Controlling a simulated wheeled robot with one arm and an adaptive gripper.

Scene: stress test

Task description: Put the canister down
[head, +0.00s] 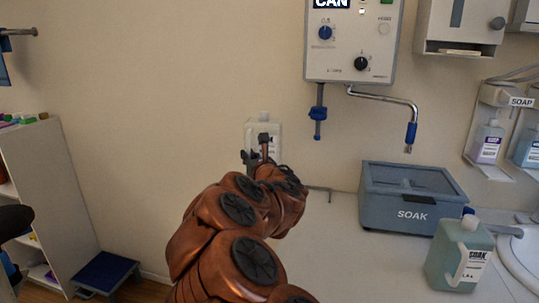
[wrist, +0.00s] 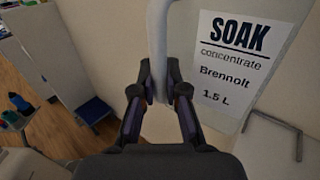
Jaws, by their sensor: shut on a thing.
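A pale canister (head: 276,133) with a white cap shows in the head view, in front of the bare wall and left of the wall unit. Its lower part is partly hidden by my gripper (head: 258,155) and arm. In the wrist view my gripper (wrist: 160,92) is shut on the canister's whitish handle (wrist: 156,40). The label (wrist: 238,55) reads SOAK concentrate, Brennolt, 1.5 L. I cannot see the canister's base, nor whether it touches anything.
A greenish SOAK jug (head: 458,255) stands by the sink (head: 520,262). A wall unit (head: 350,45) has a bent spout (head: 385,98). A shelf (head: 45,180) and blue step stool (head: 105,270) are left.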

